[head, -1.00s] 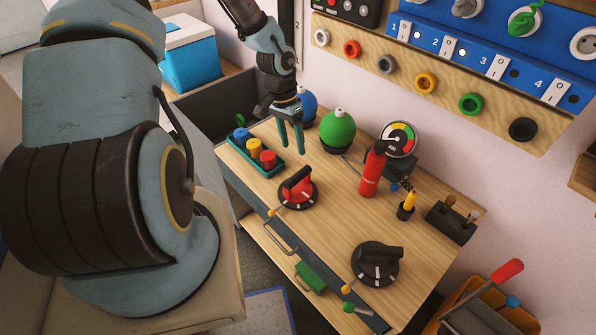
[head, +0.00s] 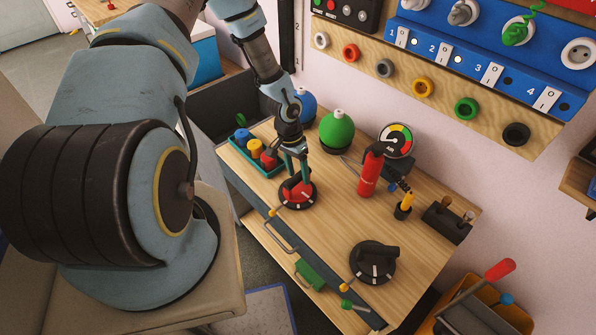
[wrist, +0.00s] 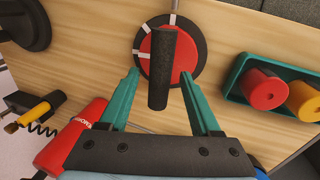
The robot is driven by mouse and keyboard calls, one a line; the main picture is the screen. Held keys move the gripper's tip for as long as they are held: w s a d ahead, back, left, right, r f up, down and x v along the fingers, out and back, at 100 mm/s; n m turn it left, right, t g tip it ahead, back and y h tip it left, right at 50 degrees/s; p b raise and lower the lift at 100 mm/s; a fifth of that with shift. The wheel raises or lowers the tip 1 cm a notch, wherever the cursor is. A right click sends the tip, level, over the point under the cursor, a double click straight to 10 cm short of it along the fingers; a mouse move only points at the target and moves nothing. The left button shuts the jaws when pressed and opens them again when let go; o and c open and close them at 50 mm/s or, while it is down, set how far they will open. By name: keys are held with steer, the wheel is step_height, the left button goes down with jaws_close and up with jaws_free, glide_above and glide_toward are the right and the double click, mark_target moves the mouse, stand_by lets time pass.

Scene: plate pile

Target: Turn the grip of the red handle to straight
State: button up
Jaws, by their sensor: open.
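The red handle (head: 301,190) sits on a dark round base on the wooden bench top, towards the left. In the wrist view it is a red disc (wrist: 183,58) inside a black ring with white marks. Its dark bar-shaped grip (wrist: 161,65) runs nearly up and down the picture. My gripper (head: 297,178) is right over the handle, pointing down. In the wrist view my gripper (wrist: 161,77) is open, with one teal finger on each side of the grip. Gaps show between fingers and grip. In the head view the fingers partly hide the handle.
A teal tray (head: 272,172) with coloured cylinders stands close left of the handle. A green dome (head: 336,130), a red extinguisher-like cylinder (head: 369,175) and a gauge (head: 396,139) stand behind and right. A black knob (head: 372,266) is at the front right. Bench between is clear.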

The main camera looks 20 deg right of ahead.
jaws_close()
stand_by(0.4)
stand_by(0.4)
steer(key=m+b, duration=0.1)
steer(key=m, duration=0.3)
steer(key=shift+d+y+b, duration=0.15)
steer(key=shift+y+b, duration=0.25)
steer(key=m+b, duration=0.1)
steer(key=m, duration=0.3)
steer(key=shift+s+d+m+y+b, duration=0.1)
steer(key=shift+s+m+y+b, duration=0.05)
steer(key=shift+m+y+b, duration=0.2)
steer(key=m+y+b, duration=0.1)
steer(key=m, duration=0.4)
steer(key=shift+s, duration=0.2)
steer(key=shift+s+m+t+y+b, duration=0.1)
steer(key=shift+m+t+y+b, duration=0.2)
steer(key=shift+m, duration=1.85)
